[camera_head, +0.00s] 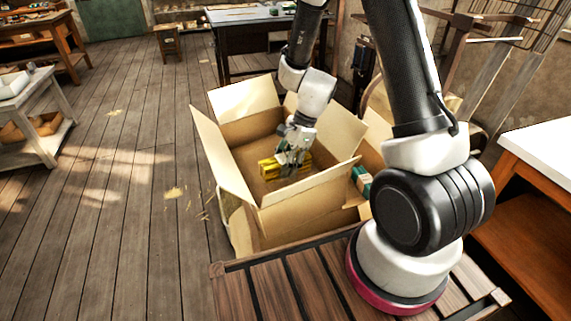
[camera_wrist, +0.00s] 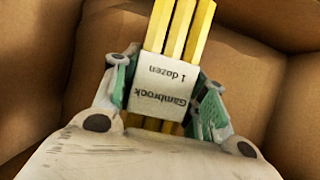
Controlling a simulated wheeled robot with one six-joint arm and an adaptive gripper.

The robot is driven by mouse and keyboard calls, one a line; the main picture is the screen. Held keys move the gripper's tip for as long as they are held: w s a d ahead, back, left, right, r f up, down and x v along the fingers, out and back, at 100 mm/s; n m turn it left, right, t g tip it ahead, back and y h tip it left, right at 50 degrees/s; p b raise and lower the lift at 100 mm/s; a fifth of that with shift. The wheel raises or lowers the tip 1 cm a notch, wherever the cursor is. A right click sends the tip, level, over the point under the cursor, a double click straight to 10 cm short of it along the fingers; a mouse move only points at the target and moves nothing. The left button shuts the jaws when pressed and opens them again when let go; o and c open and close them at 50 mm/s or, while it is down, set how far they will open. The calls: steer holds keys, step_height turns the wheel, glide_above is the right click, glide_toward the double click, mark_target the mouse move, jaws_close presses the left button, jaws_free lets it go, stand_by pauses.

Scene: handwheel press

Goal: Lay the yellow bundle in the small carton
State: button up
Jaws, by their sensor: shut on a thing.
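The yellow bundle (camera_head: 268,169) is a set of long yellow sticks with a white paper band. In the wrist view the bundle (camera_wrist: 180,30) shows the band printed "Gambrook 1 dozen", upside down. My gripper (camera_head: 291,156) is shut on the bundle at the band, one finger on each side; it also shows in the wrist view (camera_wrist: 165,95). Gripper and bundle are inside an open cardboard carton (camera_head: 310,205), below its rim. I cannot tell whether the bundle touches the carton floor. Brown cardboard walls (camera_wrist: 270,70) surround it in the wrist view.
The carton's flaps (camera_head: 214,152) stand splayed outward. Another cardboard box (camera_head: 374,158), partly hidden by my arm, stands at right, with a green item (camera_head: 361,180) by it. A slatted wooden top (camera_head: 285,285) is in front. A dark table (camera_head: 262,22) stands behind.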

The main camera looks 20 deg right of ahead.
steer(key=shift+f, duration=0.55)
steer(key=o, duration=1.1)
steer(key=shift+o, duration=0.2)
